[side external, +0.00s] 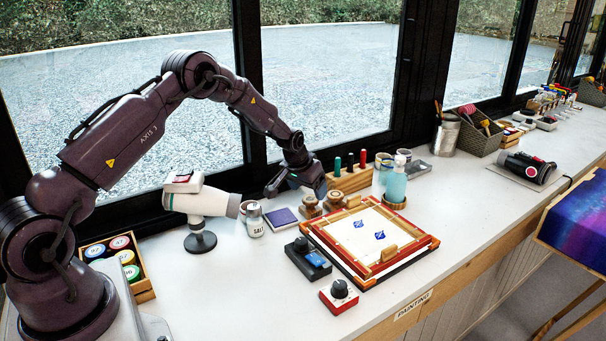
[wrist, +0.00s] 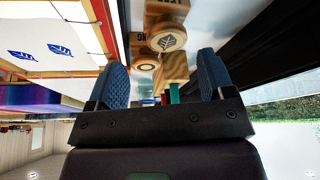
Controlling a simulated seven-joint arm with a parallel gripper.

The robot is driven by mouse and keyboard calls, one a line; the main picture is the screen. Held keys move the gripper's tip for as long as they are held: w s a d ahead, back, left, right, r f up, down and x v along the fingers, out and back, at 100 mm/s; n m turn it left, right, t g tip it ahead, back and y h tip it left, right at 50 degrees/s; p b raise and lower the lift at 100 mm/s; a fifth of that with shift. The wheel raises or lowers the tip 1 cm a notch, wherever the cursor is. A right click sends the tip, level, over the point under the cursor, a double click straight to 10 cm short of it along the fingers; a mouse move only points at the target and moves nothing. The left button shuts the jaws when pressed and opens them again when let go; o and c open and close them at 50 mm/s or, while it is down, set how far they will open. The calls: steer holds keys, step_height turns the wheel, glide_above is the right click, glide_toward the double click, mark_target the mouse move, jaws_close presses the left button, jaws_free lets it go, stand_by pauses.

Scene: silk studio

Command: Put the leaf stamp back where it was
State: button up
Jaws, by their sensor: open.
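The leaf stamp (wrist: 168,41), a round wooden piece with a dark leaf mark on its pale face, shows in the wrist view ahead of my open fingers. A second round wooden stamp (wrist: 146,65) with a ring mark is beside it. In the side view two round wooden stamps (side external: 310,207) stand close together near my gripper (side external: 296,187); I cannot tell there which has the leaf. My gripper (wrist: 163,78) is open, with nothing seen between its two blue fingers. A white cloth (side external: 358,236) in a red frame bears two blue leaf prints.
A blue ink pad (side external: 315,259) and a red-and-white dial box (side external: 338,296) lie before the frame. A wooden rack (side external: 349,179) with coloured handles, a salt jar (side external: 254,220), a purple book (side external: 283,218) and a blue bottle (side external: 394,184) stand nearby. The front right counter is clear.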

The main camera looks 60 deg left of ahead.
steer(key=s+d+r+m, duration=0.1)
steer(key=s+d+r, duration=0.4)
steer(key=r, duration=0.3)
steer(key=s+d+r, duration=0.4)
steer(key=s+r, duration=0.1)
steer(key=r, duration=0.4)
steer(key=s+d+r+m, duration=0.1)
steer(key=s+d+r, duration=0.4)
steer(key=r, duration=0.3)
steer(key=s+d+r+m, duration=0.1)
steer(key=s+d, duration=0.2)
steer(key=s, duration=0.6)
steer(key=s+d+r+m+t+h, duration=0.1)
steer(key=s+d, duration=0.3)
steer(key=s, duration=0.5)
steer(key=shift+s+d+r, duration=0.15)
steer(key=shift+s, duration=0.25)
